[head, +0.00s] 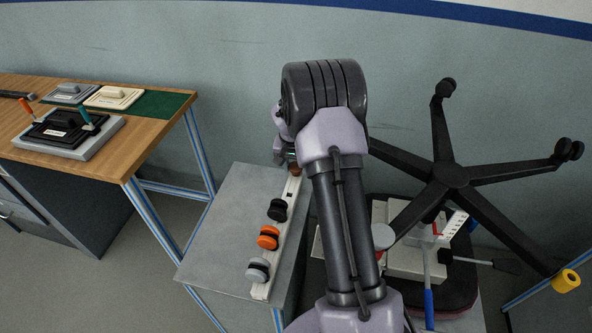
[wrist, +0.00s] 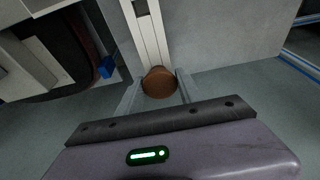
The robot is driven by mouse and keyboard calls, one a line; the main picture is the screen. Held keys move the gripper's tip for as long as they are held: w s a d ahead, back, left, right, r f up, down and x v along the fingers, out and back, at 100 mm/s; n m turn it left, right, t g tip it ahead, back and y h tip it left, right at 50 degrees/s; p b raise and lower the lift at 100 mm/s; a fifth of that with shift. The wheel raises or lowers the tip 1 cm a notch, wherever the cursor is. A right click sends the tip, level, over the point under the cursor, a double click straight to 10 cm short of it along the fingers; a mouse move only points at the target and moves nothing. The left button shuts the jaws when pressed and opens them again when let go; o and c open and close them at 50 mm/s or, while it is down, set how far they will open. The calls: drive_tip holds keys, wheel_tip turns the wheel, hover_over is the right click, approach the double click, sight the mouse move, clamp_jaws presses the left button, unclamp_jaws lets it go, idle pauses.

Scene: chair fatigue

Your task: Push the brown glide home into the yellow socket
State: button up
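The brown glide (head: 295,170) is at the far end of a white rack strip in the head view. In the wrist view the brown glide (wrist: 159,82) sits between the two fingers of my gripper (wrist: 160,84). The fingers lie close on either side of it; whether they press on it I cannot tell. My gripper (head: 285,157) is partly hidden by my arm in the head view. The yellow socket (head: 566,280) is on the end of one leg of the upturned black chair base (head: 450,175), at the far right. It is out of the wrist view.
A black glide (head: 277,210), an orange glide (head: 268,238) and a grey glide (head: 258,269) stand along the strip (head: 287,225) on a grey cabinet (head: 222,235). A blue-handled tool (head: 429,305) is near the chair base. A wooden bench (head: 150,120) with fixtures stands left.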

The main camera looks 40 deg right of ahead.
drive_tip(key=c, duration=0.5)
drive_tip(key=shift+w+d+p+v, duration=0.15)
drive_tip(key=shift+p+v, duration=0.4)
drive_tip(key=shift+v, duration=0.35)
drive_tip(key=shift+w+d+p+v, duration=0.15)
drive_tip(key=shift+p+v, duration=0.35)
drive_tip(key=shift+v, duration=0.35)
drive_tip(key=shift+c, duration=0.2)
drive_tip(key=shift+r, duration=0.2)
drive_tip(key=p+v, duration=0.1)
drive_tip(key=v, duration=0.1)
drive_tip(key=p+v, duration=0.1)
drive_tip(key=v, duration=0.1)
drive_tip(key=shift+w+d+p, duration=0.3)
drive_tip(key=shift+d, duration=0.05)
